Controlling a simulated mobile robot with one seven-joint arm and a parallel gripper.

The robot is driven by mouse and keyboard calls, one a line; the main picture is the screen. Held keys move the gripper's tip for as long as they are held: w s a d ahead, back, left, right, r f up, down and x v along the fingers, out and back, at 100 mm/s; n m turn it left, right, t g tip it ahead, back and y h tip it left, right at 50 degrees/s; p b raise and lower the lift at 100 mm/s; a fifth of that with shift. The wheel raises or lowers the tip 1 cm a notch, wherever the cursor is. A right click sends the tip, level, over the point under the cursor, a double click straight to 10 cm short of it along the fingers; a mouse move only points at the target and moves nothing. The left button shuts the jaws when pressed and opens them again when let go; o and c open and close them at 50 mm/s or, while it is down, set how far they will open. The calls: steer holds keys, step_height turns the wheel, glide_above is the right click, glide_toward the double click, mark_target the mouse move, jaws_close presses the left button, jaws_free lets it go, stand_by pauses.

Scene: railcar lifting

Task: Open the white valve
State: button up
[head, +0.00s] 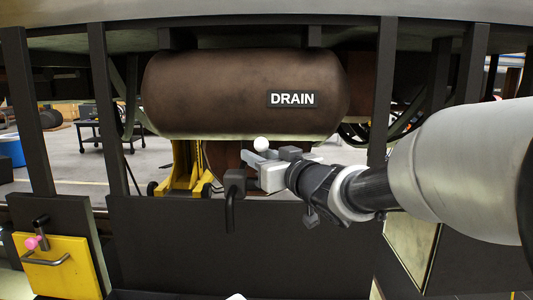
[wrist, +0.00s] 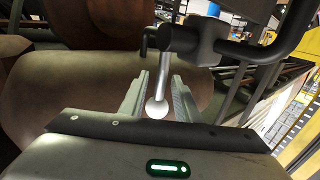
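The white valve shows as a white ball knob (head: 260,143) below the brown tank in the head view. In the wrist view the white knob (wrist: 157,108) sits at the end of a thin metal lever (wrist: 162,72) that runs to a dark pipe fitting (wrist: 178,40). My gripper (head: 257,158) is just below the knob in the head view. In the wrist view my gripper (wrist: 160,75) is open, with one finger on each side of the knob and lever. Gaps show on both sides, so neither finger seems to touch. In the head view the lever is hidden.
The brown tank (head: 210,90) with a DRAIN sign (head: 293,99) hangs above. Dark upright posts (head: 385,80) flank the space. A yellow panel (head: 65,270) carries a pink knob (head: 32,243).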

steer(key=shift+x, duration=1.45)
steer(key=shift+c, duration=0.4)
jaws_close()
